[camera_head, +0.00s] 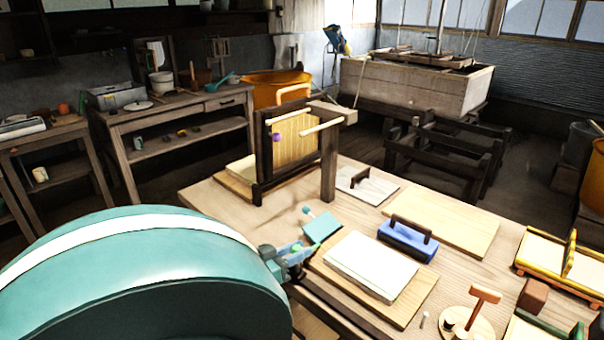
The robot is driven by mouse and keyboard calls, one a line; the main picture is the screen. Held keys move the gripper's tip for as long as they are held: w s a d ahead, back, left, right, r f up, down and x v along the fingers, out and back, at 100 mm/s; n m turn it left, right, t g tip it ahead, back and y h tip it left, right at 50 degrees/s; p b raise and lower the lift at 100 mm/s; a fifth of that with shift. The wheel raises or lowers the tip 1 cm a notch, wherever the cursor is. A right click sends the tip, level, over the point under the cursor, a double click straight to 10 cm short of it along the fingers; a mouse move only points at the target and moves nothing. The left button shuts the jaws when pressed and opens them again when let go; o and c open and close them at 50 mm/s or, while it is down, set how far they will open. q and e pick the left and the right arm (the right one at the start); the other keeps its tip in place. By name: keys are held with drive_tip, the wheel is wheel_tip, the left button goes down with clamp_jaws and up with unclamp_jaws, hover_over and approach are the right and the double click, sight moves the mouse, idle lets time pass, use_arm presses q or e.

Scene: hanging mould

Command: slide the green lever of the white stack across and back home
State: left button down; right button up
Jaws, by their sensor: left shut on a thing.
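The white stack (372,264) lies flat on a wooden board near the front of the table. My left gripper (298,250) is at the stack's left side, by the board's left corner. It is shut on a small green piece (295,247), which looks like the green lever; the fingers hide most of it. A flat teal piece (322,227) with a short handle lies just behind the gripper, at the stack's back left. My right gripper is out of view.
A dark wooden frame (328,160) with a hanging slatted panel stands behind the stack. A blue block with a dark handle (408,238) sits to its right. A round wooden disc with an orange-brown T-shaped piece (484,296) stands at the front right. My teal arm covers the lower left.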

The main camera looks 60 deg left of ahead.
use_arm(q)
drive_tip(key=shift+a, duration=0.25)
drive_tip(key=c, duration=1.1)
unclamp_jaws()
drive_tip(key=shift+s+a, duration=0.1)
drive_tip(key=shift+c, duration=0.2)
drive_tip(key=shift+s+f, duration=0.1)
drive_tip(key=shift+s, duration=0.35)
drive_tip(key=s, duration=1.2)
drive_tip(key=shift+d, duration=0.35)
drive_tip(key=shift+s, duration=0.1)
